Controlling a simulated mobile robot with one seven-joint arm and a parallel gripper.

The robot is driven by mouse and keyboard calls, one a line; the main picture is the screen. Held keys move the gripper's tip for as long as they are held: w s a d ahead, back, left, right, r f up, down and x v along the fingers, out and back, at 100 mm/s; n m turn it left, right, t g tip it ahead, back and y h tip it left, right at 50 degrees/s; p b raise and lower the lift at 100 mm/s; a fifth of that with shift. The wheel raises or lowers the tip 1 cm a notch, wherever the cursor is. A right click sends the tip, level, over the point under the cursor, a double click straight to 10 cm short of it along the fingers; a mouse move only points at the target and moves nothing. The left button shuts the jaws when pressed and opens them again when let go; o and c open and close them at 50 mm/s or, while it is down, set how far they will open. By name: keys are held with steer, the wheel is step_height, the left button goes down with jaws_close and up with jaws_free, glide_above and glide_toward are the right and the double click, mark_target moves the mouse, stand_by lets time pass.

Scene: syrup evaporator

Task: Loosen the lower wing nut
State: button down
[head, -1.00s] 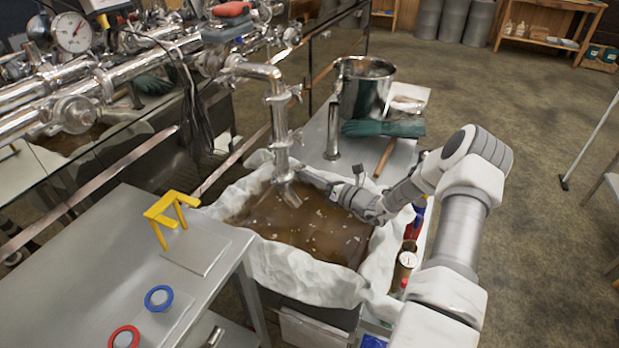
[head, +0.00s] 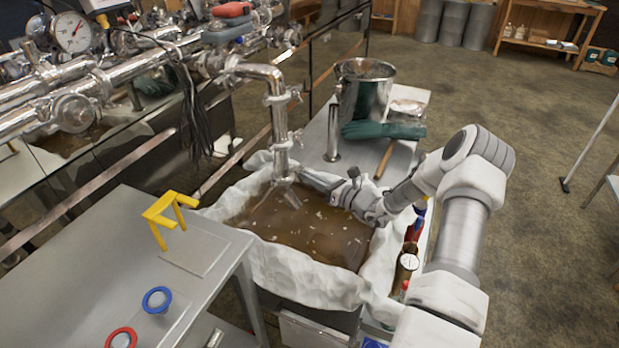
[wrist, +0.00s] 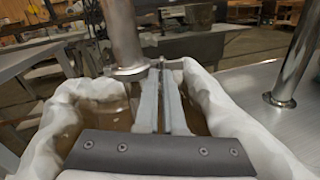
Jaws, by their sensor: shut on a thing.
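A shiny vertical pipe (head: 279,122) drops from the elbow toward the pan, with clamps along it. My gripper (head: 304,172) reaches from the right to the pipe's lower end, just above the pan. In the wrist view, a clamp ring (wrist: 130,72) circles the pipe's end, and the two fingers (wrist: 163,70) run close together up to its right side. They are shut on the small lower wing nut (wrist: 162,62), which is mostly hidden between the tips. A higher clamp's wing nut (head: 297,135) stands clear of my gripper.
A cloth-lined pan (head: 300,270) of brown liquid lies below my gripper. A steel pot (head: 364,92), green gloves (head: 385,130) and a short upright post (head: 332,135) stand behind. A table (head: 95,265) with a yellow stand (head: 165,215) is at left.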

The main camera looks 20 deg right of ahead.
steer(key=c, duration=1)
jaws_free()
steer(key=p+v, duration=0.1)
steer(key=v, duration=1.6)
steer(key=shift+s+d, duration=0.1)
steer(key=shift+s, duration=0.1)
